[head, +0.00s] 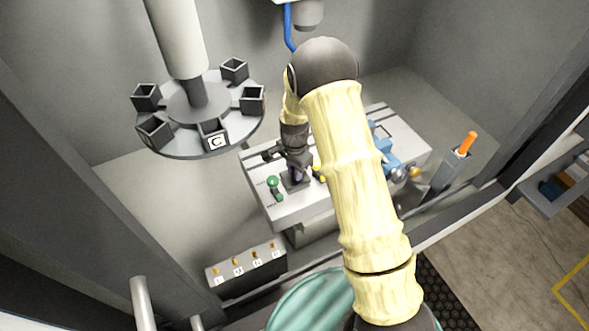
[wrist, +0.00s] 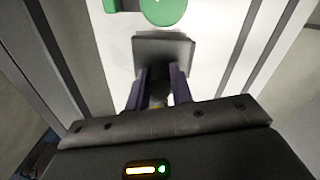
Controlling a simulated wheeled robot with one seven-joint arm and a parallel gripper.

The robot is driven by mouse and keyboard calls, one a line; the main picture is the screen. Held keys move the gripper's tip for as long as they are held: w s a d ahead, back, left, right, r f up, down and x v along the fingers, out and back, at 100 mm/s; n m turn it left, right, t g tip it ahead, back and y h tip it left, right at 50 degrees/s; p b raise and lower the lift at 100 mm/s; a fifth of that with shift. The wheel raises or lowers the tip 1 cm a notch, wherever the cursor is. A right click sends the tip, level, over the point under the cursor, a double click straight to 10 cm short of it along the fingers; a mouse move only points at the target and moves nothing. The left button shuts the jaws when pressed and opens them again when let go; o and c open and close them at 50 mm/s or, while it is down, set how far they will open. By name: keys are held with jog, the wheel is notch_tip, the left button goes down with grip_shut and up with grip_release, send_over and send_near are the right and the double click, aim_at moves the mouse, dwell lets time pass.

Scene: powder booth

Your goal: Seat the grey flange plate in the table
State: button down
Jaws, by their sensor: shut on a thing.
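The grey flange plate (wrist: 163,46) is a dark square in the wrist view, just beyond the purple fingers of my gripper (wrist: 159,76). My gripper is shut on it; the fingers hide the part that they grip. In the head view my gripper (head: 297,176) points down over the left part of the light grey table (head: 300,210), with the plate (head: 289,186) low at its tips. I cannot tell whether the plate touches the table. The table has dark slots running along it. A green knob (head: 273,182) is on the table just left of the plate.
A blue clamp-like fixture (head: 392,165) is on the table's right side, partly behind my arm. An orange-handled tool (head: 465,144) stands in a grey holder farther right. A carousel (head: 180,145) with several square cups is at the left. A labelled switch box (head: 245,267) is in front.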

jog(key=shift+f+b, duration=0.5)
jog(key=shift+f, duration=0.25)
jog(key=c, duration=1.1)
grip_release()
jog(key=shift+c, duration=0.2)
jog(key=shift+r, duration=0.15)
notch_tip(320, 180, up, 12)
jog(key=b, duration=0.3)
